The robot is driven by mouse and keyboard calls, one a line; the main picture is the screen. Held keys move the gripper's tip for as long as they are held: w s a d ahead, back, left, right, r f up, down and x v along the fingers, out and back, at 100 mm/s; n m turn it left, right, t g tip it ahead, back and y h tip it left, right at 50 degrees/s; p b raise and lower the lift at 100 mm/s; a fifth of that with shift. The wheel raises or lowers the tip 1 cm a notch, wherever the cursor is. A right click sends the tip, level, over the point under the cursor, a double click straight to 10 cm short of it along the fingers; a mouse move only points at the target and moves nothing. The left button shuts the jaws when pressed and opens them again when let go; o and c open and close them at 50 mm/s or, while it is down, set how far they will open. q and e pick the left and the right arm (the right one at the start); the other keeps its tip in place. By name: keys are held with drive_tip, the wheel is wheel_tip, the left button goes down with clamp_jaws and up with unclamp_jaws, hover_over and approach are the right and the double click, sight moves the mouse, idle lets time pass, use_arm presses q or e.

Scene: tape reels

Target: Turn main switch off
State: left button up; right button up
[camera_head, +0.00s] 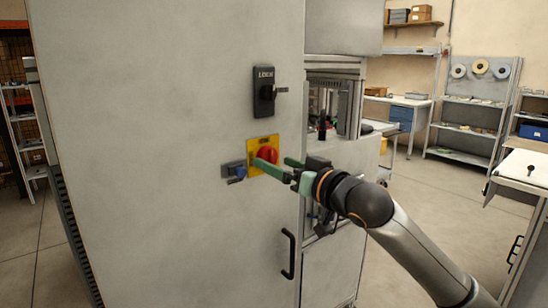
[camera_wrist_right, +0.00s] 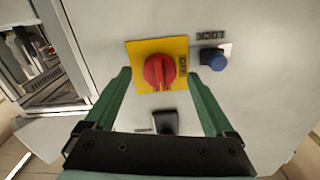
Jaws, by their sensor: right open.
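The main switch is a red rotary knob (camera_wrist_right: 159,72) on a yellow plate (camera_wrist_right: 179,45), mounted on the grey cabinet wall. In the head view the red knob (camera_head: 268,155) is partly hidden by my right gripper (camera_head: 274,165). My right gripper has green fingers and is open. In the right wrist view its fingers (camera_wrist_right: 163,95) stand apart, one on each side of the yellow plate's lower part, with the knob showing between and beyond the tips. I cannot tell whether a finger touches the plate. My left gripper is not in view.
A blue knob (camera_wrist_right: 217,61) sits beside the yellow plate. A black lock handle (camera_head: 265,92) is above it, and a black door handle (camera_head: 288,253) is below. A machine opening (camera_head: 330,108) lies right of the panel. Shelving (camera_head: 470,115) stands further back.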

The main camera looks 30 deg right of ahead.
drive_tip(key=shift+w+a, duration=0.1)
drive_tip(key=shift+w, duration=0.9)
drive_tip(key=c, duration=1.4)
